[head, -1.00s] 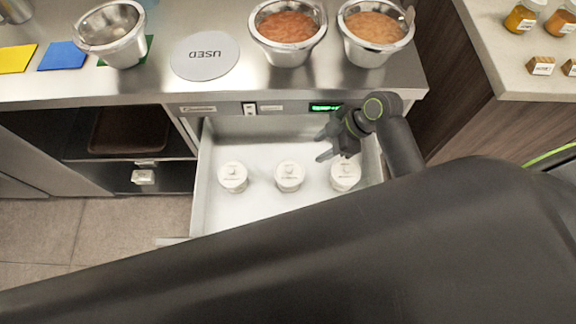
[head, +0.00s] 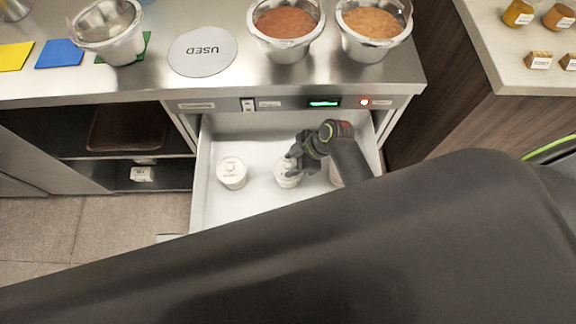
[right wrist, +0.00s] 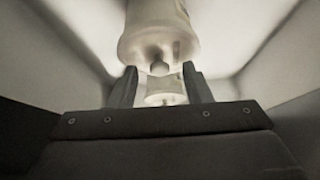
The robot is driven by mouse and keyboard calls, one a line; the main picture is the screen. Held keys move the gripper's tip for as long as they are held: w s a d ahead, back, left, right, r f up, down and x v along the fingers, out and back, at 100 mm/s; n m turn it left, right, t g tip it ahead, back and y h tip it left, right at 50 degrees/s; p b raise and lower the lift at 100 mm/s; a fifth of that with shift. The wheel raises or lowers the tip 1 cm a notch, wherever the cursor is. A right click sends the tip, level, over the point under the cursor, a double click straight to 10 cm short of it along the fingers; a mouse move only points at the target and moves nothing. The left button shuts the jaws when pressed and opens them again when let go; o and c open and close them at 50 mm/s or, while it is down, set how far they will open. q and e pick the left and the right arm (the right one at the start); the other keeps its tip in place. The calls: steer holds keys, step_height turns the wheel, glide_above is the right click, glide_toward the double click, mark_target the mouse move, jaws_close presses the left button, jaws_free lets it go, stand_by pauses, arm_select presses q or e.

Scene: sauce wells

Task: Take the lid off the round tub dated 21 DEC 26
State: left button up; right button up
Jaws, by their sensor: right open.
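Three white round lidded tubs stand in the open drawer: a left tub (head: 232,173), a middle tub (head: 288,180) and a right tub (head: 336,177) mostly hidden behind my right arm. Their dates are too small to read. My right gripper (head: 293,160) is open at the middle tub and covers part of its lid. In the right wrist view, one tub (right wrist: 158,40) with a small lid knob looms large at the top. A smaller-looking tub (right wrist: 165,92) shows between the open fingers (right wrist: 160,88). I cannot tell whether the fingers touch a lid. My left gripper is not in view.
The drawer (head: 203,205) lies under a steel counter holding a round USED mat (head: 202,52), two pans of sauce (head: 286,50) (head: 372,48) and an empty pan (head: 122,50). Drawer walls and counter edge border the gripper. My dark body part hides the lower picture.

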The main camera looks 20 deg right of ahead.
steer(key=shift+a+f, duration=0.15)
steer(key=shift+f, duration=0.15)
steer(key=shift+c, duration=0.4)
jaws_close()
steer(key=shift+r, duration=0.15)
